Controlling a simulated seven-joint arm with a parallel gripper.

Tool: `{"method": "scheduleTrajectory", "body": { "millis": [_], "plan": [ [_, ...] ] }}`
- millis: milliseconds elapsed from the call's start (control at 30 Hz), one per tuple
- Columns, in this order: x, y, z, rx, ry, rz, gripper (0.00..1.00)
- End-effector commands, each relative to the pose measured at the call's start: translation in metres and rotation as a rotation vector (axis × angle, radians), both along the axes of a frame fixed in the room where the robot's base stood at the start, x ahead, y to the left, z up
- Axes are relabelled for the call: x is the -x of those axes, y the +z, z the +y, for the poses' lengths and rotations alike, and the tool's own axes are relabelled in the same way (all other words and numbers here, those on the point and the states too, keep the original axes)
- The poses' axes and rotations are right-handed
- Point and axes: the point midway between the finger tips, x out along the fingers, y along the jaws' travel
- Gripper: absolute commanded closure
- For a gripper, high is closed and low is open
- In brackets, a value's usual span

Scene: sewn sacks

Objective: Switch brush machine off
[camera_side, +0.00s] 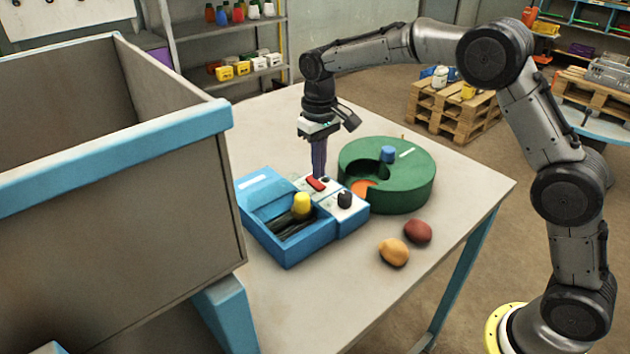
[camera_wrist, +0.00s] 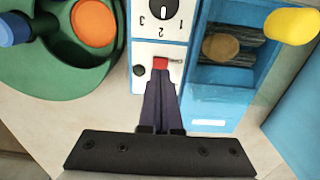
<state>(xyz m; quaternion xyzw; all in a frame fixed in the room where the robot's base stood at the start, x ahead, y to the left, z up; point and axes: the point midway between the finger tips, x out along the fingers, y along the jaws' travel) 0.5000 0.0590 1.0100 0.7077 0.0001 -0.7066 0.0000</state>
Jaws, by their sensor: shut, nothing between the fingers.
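The red switch also shows in the wrist view (camera_wrist: 160,63). My gripper (camera_side: 319,174) points down at the panel, shut and empty. In the wrist view its fingertips (camera_wrist: 160,78) are right at the red switch and cover part of it. I cannot tell whether they touch it.
A green round device (camera_side: 410,190) with a blue knob and orange disc stands close beside the machine. A yellow-orange lump (camera_side: 394,252) and a red lump (camera_side: 418,231) lie in front. A large grey bin (camera_side: 190,200) with a blue rim rises at left.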

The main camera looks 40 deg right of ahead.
Motion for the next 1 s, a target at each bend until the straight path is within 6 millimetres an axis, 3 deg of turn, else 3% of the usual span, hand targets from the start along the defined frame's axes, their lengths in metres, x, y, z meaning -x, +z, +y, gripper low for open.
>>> {"method": "scheduleTrajectory", "body": {
  "millis": [633, 1000],
  "plan": [
    [0.000, 0.046, 0.000, 0.000, 0.000, 0.000, 1.00],
    [0.000, 0.052, 0.000, 0.000, 0.000, 0.001, 1.00]
  ]
}}
